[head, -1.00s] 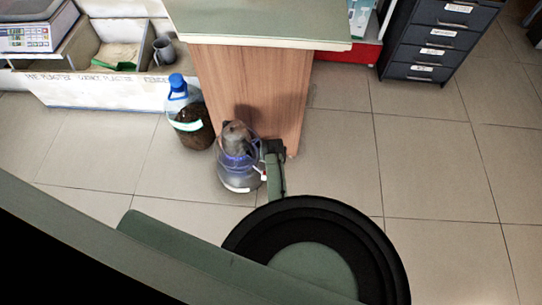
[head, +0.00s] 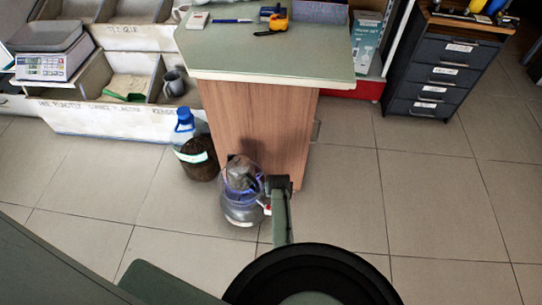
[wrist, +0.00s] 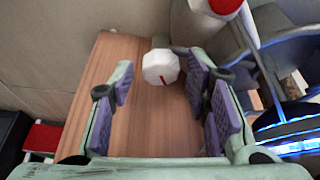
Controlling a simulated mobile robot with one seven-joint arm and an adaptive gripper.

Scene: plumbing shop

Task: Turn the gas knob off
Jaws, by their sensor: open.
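A white, many-sided knob (wrist: 160,66) with a red line on its face shows in the wrist view. It lies in the gap between the fingertips of my gripper (wrist: 161,92). The purple-padded fingers are spread, with visible space on both sides of the knob; I cannot tell how far in depth the knob is from them. A wood-coloured panel (wrist: 130,120) fills the view behind. In the head view my arm reaches down beside the counter's wooden end (head: 255,125). I cannot make out the knob or the fingers clearly there.
A clear bluish vessel (head: 240,212) stands on the floor by the counter end. A blue-capped bottle (head: 186,130) stands left of it. A red-and-white part (wrist: 225,5) lies above the right finger. A dark drawer cabinet (head: 440,75) stands right; the tiled floor before it is clear.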

